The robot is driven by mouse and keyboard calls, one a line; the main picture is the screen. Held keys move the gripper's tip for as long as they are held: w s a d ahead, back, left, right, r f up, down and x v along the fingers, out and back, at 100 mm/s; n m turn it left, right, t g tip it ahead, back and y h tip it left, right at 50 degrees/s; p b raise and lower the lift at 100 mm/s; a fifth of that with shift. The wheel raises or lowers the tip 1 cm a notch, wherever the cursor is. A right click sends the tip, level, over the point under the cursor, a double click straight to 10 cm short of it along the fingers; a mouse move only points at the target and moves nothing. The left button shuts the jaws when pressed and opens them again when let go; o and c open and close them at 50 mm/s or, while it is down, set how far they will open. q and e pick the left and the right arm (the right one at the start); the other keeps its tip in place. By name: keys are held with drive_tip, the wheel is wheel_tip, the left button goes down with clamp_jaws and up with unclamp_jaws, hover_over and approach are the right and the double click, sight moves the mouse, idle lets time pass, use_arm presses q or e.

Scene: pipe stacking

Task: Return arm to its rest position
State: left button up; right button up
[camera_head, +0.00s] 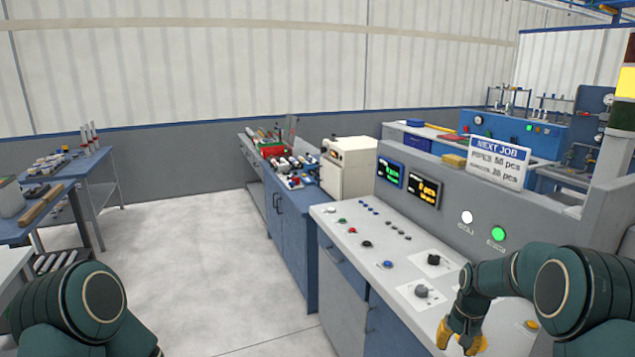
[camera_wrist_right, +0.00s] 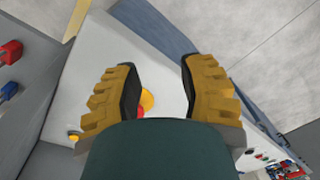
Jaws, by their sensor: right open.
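My right arm (camera_head: 510,275) comes in from the lower right in the head view, bent over the control panel. My right gripper (camera_head: 459,343) has yellow fingers and hangs low over the front right of the panel. In the right wrist view the right gripper (camera_wrist_right: 160,88) has its two fingers well apart, with nothing held between them. A red and yellow button (camera_wrist_right: 146,102) shows beyond the fingers on the panel's pale surface, partly hidden by the gripper. My left arm (camera_head: 85,305) shows at the lower left, but its gripper is out of view.
The control panel (camera_head: 385,262) bears several knobs and buttons, with a raised back holding displays and a sign (camera_head: 498,160). A blue cabinet (camera_head: 290,215) with a white box (camera_head: 348,168) stands beyond it. Workbenches (camera_head: 85,175) stand at the left. The floor (camera_head: 205,265) between is clear.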

drive_tip(key=s+a+f, duration=0.3)
drive_tip(key=a+f, duration=0.3)
drive_tip(key=f, duration=0.2)
drive_tip(key=s+a+f+n+y+b, duration=0.1)
drive_tip(key=s+a+f, duration=0.4)
drive_tip(key=s+a, duration=0.3)
drive_tip(key=s+a+f+t+y+b, duration=0.1)
drive_tip(key=s+a+f, duration=0.4)
drive_tip(key=s, duration=0.8)
drive_tip(key=a+y, duration=0.1)
drive_tip(key=a, duration=0.2)
drive_tip(key=shift+s+a+n+t+b, duration=0.2)
drive_tip(key=shift+a+n+t+b, duration=0.1)
drive_tip(key=shift+n+b, duration=0.1)
drive_tip(key=shift+d, duration=0.15)
